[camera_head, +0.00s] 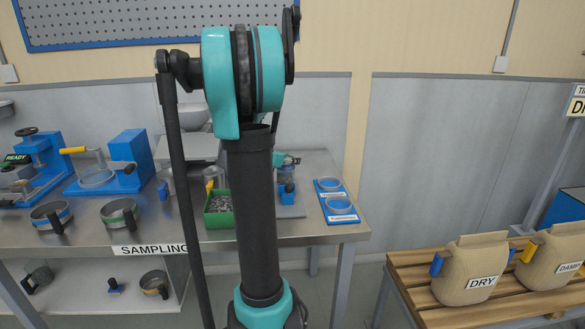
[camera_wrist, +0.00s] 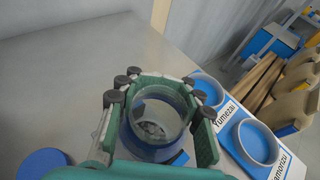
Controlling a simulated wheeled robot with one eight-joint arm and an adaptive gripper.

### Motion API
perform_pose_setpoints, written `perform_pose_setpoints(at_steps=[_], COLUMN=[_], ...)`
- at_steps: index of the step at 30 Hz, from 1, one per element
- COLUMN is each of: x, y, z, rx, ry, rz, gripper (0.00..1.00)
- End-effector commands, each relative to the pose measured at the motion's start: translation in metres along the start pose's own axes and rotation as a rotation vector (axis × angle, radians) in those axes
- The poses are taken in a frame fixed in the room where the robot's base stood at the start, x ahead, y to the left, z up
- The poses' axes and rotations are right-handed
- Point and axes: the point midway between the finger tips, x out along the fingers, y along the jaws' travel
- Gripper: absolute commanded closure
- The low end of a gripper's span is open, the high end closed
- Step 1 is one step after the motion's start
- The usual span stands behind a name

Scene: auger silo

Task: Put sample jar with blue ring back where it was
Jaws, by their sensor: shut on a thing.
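The sample jar (camera_wrist: 158,125) is clear glass with a blue ring round its lower part and some grey pieces inside. In the wrist view it stands between the two green fingers of my gripper (camera_wrist: 155,95), which is shut on it. In the head view my arm hides part of the scene; the teal gripper (camera_head: 289,159) shows just right of the arm, at the jar (camera_head: 287,174) over the steel bench. I cannot tell whether the jar touches the surface below. Two blue-rimmed round places (camera_head: 329,185) (camera_head: 339,205) with white labels lie to the right, and both look empty.
A green bin of grey pieces (camera_head: 219,209) stands left of my arm on the bench (camera_head: 130,241). Blue devices (camera_head: 104,176) and round pans (camera_head: 119,213) stand farther left. Sacks (camera_head: 470,268) stand on a wooden pallet at right.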

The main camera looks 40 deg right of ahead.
Motion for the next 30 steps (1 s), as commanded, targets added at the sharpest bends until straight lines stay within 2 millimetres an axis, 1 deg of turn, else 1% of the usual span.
perform_pose_setpoints(at_steps=[3,7,9,19,20,27,30], x=[0.006,0.011,0.012,0.013,0.013,0.013,0.013], y=[0.001,0.0,0.0,0.0,0.0,0.0,0.0], z=[-0.014,-0.026,-0.029,-0.031,-0.031,-0.031,-0.031], rx=[0.0,0.0,0.0,0.0,0.0,0.0,0.0], ry=[0.0,0.0,0.0,0.0,0.0,0.0,0.0], rz=[0.0,0.0,0.0,0.0,0.0,0.0,0.0], gripper=[1.0,1.0,1.0,1.0,0.72,0.43,0.43])
